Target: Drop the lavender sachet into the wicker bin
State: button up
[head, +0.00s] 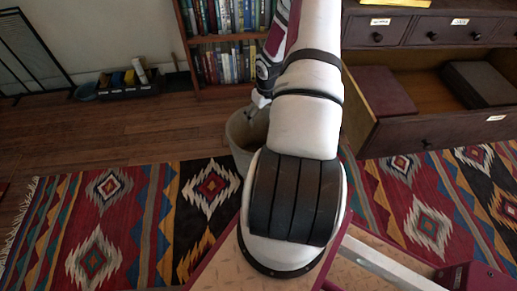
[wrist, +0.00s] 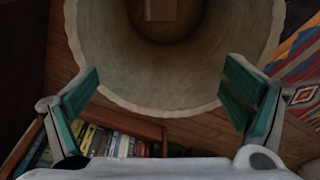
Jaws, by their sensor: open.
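The bin (head: 242,138) is a pale grey-beige round container on the floor, partly hidden behind my arm in the head view. In the wrist view the bin's rim (wrist: 150,108) curves just beyond my fingers, and I look down into it. A small brownish rectangular thing (wrist: 160,10) lies at the bin's bottom, cut by the top edge; I cannot tell whether it is the lavender sachet. My gripper (wrist: 162,85) is open, its green-padded fingers apart over the near rim with nothing between them. No sachet shows clearly elsewhere.
A bookcase (head: 224,62) stands behind the bin. A dark cabinet on the right has an open drawer (head: 432,130) holding a maroon box (head: 382,92) and a dark box (head: 480,84). A patterned rug (head: 110,220) covers the floor in front. A black tray (head: 128,91) sits by the wall.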

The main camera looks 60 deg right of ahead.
notch_tip(320, 180, up, 12)
jog(key=s, duration=0.1)
jog(key=shift+s+a, duration=0.2)
jog(key=shift+a, duration=0.05)
dwell(0.5)
